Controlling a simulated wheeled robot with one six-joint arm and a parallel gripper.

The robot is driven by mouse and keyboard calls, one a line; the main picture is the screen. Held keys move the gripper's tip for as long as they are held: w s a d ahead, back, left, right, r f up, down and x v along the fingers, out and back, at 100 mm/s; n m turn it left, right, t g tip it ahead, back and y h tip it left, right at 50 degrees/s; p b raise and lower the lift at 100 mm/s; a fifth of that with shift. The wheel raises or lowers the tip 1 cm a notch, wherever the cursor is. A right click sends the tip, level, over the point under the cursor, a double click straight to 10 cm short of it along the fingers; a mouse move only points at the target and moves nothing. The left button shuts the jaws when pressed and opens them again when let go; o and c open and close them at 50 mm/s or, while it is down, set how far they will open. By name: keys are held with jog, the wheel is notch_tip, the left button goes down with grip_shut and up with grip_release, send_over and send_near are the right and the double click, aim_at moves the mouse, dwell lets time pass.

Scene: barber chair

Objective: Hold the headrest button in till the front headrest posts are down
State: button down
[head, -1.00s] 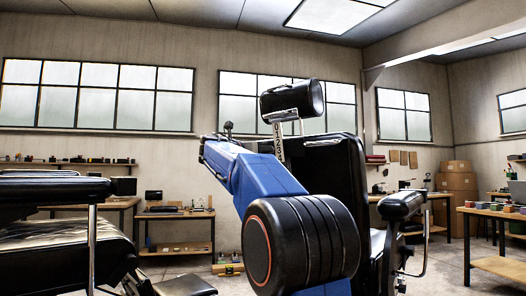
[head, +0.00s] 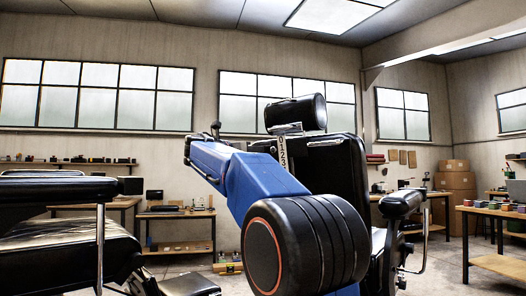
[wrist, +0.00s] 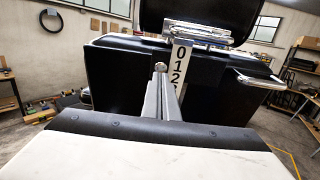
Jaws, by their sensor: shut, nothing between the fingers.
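The black headrest (head: 296,114) of the nearer barber chair sits low over the top of its black backrest (head: 338,165). In the wrist view the headrest (wrist: 185,14) is at the top, with a metal bracket under it and hardly any post showing. A white scale strip (wrist: 180,55) with black digits runs down the backrest. My gripper (wrist: 161,72) is shut, its grey fingers pointing at the backrest's upper edge just left of the strip. A small round metal end shows at the tips; I cannot tell whether it is the button.
A metal side handle (wrist: 262,80) sticks out at the right of the backrest. An armrest (head: 404,203) stands right of the chair. Another black chair (head: 60,240) is at the left. Benches (head: 176,215) line the back wall.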

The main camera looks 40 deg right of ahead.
jog(key=a, duration=0.6)
jog(key=shift+s+a+f, duration=0.15)
jog(key=shift+s+f, duration=0.05)
dwell(0.4)
jog(key=s+a+f+m+t+y, duration=0.1)
jog(key=s+a+f+m+y, duration=0.2)
jog(key=f, duration=0.6)
jog(key=s+a+f+m+t+y, duration=0.1)
jog(key=s+a+f+m+y, duration=0.25)
jog(key=f, duration=0.65)
jog(key=s+a+f+t+y, duration=0.1)
jog(key=s+a+f+y, duration=0.3)
jog(key=f, duration=0.5)
jog(key=s+a+f+m+y, duration=0.2)
jog(key=s+a+f+m, duration=0.2)
jog(key=f, duration=0.5)
jog(key=s+a+f+m+y, duration=0.3)
jog(key=s+a+f+m, duration=0.1)
jog(key=s+a+f, duration=0.4)
jog(key=s+a+f+m+y, duration=0.3)
jog(key=s+a+f, duration=0.3)
jog(key=a+f, duration=0.4)
notch_tip(320, 180, down, 2)
jog(key=shift+s+f+m, duration=0.2)
jog(key=shift+f+m, duration=0.05)
jog(key=shift+m, duration=0.4)
